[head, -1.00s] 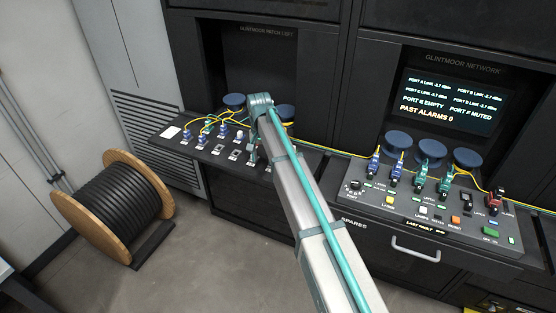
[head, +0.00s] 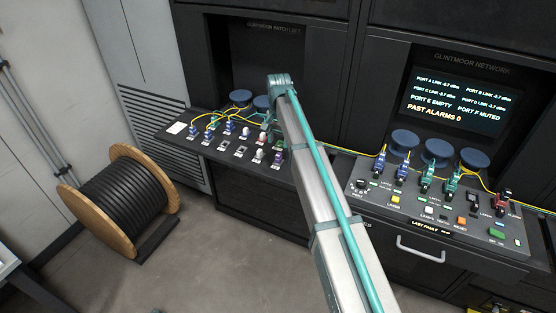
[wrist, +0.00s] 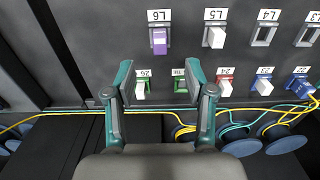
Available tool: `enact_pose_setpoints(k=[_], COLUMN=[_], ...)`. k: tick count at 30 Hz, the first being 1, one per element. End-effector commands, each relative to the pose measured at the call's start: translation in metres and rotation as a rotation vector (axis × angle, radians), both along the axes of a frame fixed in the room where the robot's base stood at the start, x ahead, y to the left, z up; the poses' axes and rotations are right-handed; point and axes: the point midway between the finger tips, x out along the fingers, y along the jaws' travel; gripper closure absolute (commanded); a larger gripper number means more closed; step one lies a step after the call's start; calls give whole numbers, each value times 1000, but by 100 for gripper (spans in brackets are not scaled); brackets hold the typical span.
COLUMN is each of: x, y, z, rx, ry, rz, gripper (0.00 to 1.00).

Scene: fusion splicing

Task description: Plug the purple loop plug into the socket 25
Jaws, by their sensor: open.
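My gripper (wrist: 159,82) is open and empty in the wrist view, its teal-backed fingers spread toward the panel. A purple plug (wrist: 159,40) stands in the L6 position, beyond the gap between the fingers and apart from them. It also shows in the head view (head: 277,158), just left of my arm. The lower row has green sockets with a white plug (wrist: 141,90) in the left one, then a red socket with a white plug (wrist: 224,89).
L5 (wrist: 214,38) holds a white plug; L4 (wrist: 263,36) looks empty. Yellow and teal fibre cables (wrist: 250,110) and blue spools (wrist: 283,136) lie close by. A network console (head: 430,210) stands to the right, a cable drum (head: 118,200) on the left floor.

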Motion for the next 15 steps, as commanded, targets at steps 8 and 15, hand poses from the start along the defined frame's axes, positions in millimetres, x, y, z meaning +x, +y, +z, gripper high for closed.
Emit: enact_pose_setpoints(k=[8,15], x=[-1,0], y=[0,0], z=[-32,-62], rx=[-1,-1], ry=[1,1], rz=[0,0], gripper=[46,46])
